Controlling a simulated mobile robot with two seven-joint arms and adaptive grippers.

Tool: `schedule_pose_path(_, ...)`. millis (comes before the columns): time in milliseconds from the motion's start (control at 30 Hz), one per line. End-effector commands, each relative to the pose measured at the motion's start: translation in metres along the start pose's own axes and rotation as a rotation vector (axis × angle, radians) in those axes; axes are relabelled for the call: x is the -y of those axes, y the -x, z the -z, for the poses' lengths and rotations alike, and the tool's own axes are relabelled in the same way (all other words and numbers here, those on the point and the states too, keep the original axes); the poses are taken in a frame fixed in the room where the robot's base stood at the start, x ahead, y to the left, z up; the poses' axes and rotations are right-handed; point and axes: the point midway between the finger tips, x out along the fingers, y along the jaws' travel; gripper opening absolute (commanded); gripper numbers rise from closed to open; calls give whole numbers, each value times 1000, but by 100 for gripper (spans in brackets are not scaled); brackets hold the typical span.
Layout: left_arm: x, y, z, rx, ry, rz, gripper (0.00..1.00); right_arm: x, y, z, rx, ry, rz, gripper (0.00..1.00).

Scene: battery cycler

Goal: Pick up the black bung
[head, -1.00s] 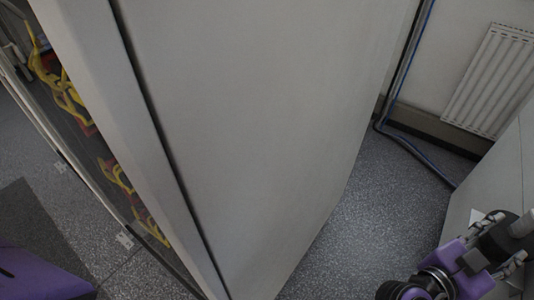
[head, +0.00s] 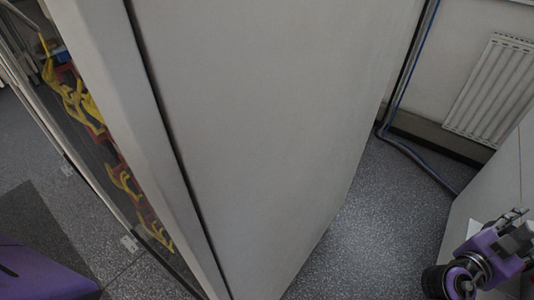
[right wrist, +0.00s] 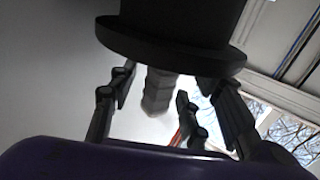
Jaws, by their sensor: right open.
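I cannot make out the black bung for certain in either view. In the head view my right gripper (head: 513,217) is at the lower right edge, beside a pale grey surface. It is small and partly cut off there. In the right wrist view the open gripper's dark fingers (right wrist: 165,100) stand apart, with nothing visibly held between them. A large black flanged round part (right wrist: 175,35) fills the top of that view. I cannot tell whether it is the bung or a part of my arm. My left gripper is not in view.
A tall pale grey cabinet panel (head: 265,130) fills the middle of the head view. Yellow and red cables (head: 95,125) hang along its left side. A white radiator (head: 490,90) is on the wall at right. Speckled grey floor (head: 345,235) is clear between the panel and the pale surface.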

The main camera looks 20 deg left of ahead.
Motion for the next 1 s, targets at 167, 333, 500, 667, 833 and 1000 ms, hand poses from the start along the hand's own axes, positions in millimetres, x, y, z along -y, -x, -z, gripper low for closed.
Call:
schedule_pose_path(167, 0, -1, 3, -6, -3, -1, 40, 0, 0, 0, 0, 0, 0, 36)
schedule_pose_path(333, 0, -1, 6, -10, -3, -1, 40, 0, 0, 0, 0, 1, 0, 14)
schedule_pose_path(500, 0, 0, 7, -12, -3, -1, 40, 0, 0, 0, 0, 1, 0, 0)
schedule_pose_path(667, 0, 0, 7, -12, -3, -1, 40, 0, 0, 1, -3, 0, 0, 0)
schedule_pose_path(833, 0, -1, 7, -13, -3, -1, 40, 0, 0, 2, -3, 0, 0, 0)
schedule_pose_path(1000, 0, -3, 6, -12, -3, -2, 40, 4, 2, 8, -3, -2, 1, 0)
